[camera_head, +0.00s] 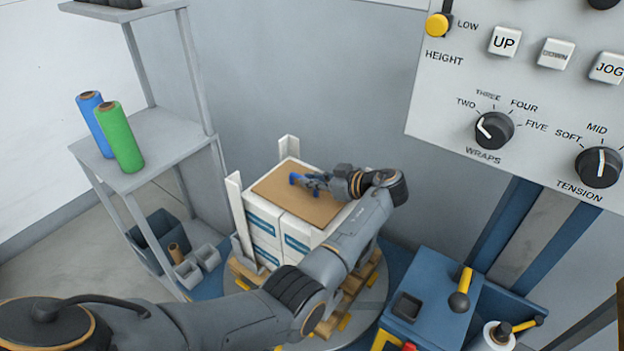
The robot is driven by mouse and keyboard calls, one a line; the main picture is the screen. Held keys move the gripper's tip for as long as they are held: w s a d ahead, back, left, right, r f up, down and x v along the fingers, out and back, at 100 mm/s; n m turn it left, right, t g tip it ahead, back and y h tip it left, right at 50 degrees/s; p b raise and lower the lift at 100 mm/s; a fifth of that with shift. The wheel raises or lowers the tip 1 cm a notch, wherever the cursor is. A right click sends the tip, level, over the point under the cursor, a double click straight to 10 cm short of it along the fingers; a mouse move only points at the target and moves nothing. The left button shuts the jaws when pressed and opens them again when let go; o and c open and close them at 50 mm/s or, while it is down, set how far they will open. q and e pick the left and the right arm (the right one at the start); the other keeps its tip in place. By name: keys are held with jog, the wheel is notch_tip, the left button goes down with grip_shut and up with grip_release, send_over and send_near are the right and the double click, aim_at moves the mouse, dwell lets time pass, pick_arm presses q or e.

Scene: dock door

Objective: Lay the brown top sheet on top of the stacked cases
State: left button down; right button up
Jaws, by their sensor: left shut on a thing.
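The brown top sheet (285,195) lies flat over the top of the stacked cases (264,239), or just above them; I cannot tell if it touches. The cases are white with blue labels and stand on a wooden pallet (246,275). White upright corner posts stand at the stack's left and far corners. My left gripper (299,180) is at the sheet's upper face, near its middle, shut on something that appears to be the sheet. My right gripper is not in view.
A grey shelf (140,140) at left holds a blue roll (92,118) and a green roll (120,138), with bins (160,240) below. A control panel (530,90) with knobs fills the upper right. A blue machine box (430,300) stands at lower right.

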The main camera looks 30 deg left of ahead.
pick_arm(q)
jog(key=shift+f, duration=0.15)
jog(key=c, duration=1.4)
grip_release()
jog(key=shift+r, duration=0.25)
jog(key=v, duration=0.7)
jog(key=shift+s+d+b, duration=0.1)
jog(key=shift+d+b, duration=0.15)
jog(key=shift+b, duration=0.05)
